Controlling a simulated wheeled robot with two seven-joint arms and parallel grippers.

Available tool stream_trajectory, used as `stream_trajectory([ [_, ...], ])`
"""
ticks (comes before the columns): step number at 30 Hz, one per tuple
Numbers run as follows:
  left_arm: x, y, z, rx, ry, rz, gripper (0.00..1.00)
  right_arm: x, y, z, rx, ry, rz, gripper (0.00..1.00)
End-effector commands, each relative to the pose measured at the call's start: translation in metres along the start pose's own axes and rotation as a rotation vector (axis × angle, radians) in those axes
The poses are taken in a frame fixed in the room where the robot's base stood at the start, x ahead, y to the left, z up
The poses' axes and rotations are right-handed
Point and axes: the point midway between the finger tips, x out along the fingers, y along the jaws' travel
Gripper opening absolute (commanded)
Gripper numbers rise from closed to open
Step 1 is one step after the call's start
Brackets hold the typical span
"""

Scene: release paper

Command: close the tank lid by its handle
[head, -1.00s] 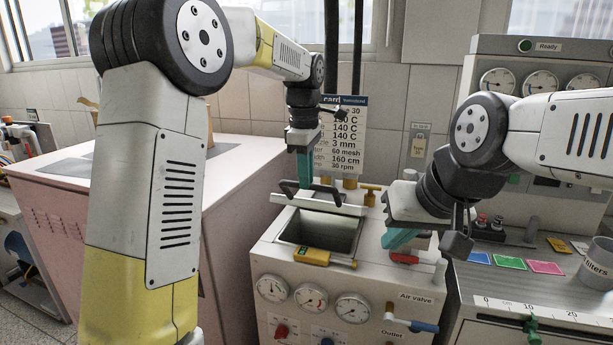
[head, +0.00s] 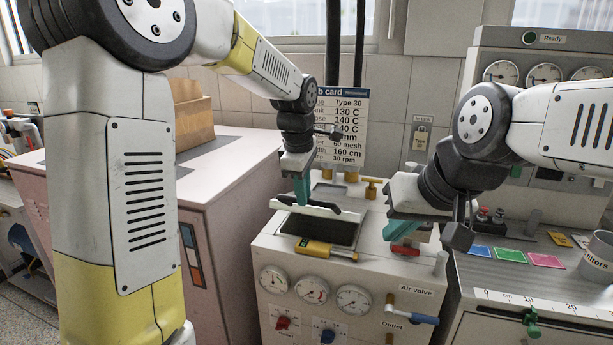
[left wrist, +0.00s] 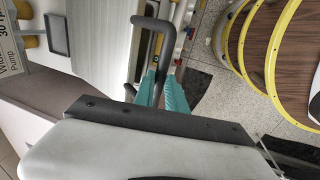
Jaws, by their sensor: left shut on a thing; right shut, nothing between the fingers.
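The tank (head: 268,246) is a pale box with gauges on its front and a dark opening (head: 330,232) on top. Its pale lid (head: 283,207) is raised at the back of the opening, which is still partly uncovered. My left gripper (head: 303,190) is shut on the lid's dark bar handle (head: 322,208). In the left wrist view the handle (left wrist: 163,27) runs between the teal fingers (left wrist: 160,92). My right gripper (head: 395,229) is shut and empty, over the tank's right side.
A yellow fitting (head: 316,247) lies at the opening's front edge. A red lever (head: 405,250) is close below my right gripper. A brass valve (head: 372,187) stands behind the tank. A pink cabinet (head: 225,190) is left; a bench with coloured cards (head: 510,256) is right.

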Motion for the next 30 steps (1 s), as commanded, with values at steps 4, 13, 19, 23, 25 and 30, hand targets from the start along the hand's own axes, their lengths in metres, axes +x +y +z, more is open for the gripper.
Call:
stream_trajectory([
  [4,0.024,-0.019,-0.001,-0.001,0.001,-0.002,0.0,0.0,0.0,0.0,0.0,0.0,0.0,0.0],
  [13,0.079,-0.056,0.0,0.0,0.0,-0.006,0.0,0.0,0.0,0.0,0.0,0.0,0.0,0.0],
  [19,0.103,-0.069,0.0,0.0,0.001,-0.01,0.0,0.0,0.0,0.0,0.0,0.0,0.0,0.0],
  [23,0.112,-0.073,0.0,0.0,0.001,-0.014,0.0,0.0,0.0,0.0,0.0,0.0,0.0,0.0],
  [25,0.114,-0.074,0.0,0.0,0.001,-0.015,0.0,0.0,0.0,0.0,0.0,0.0,0.0,0.0],
  [30,0.116,-0.075,0.0,-0.001,0.001,-0.016,0.0,0.0,0.0,0.0,0.0,0.0,0.0,0.0],
])
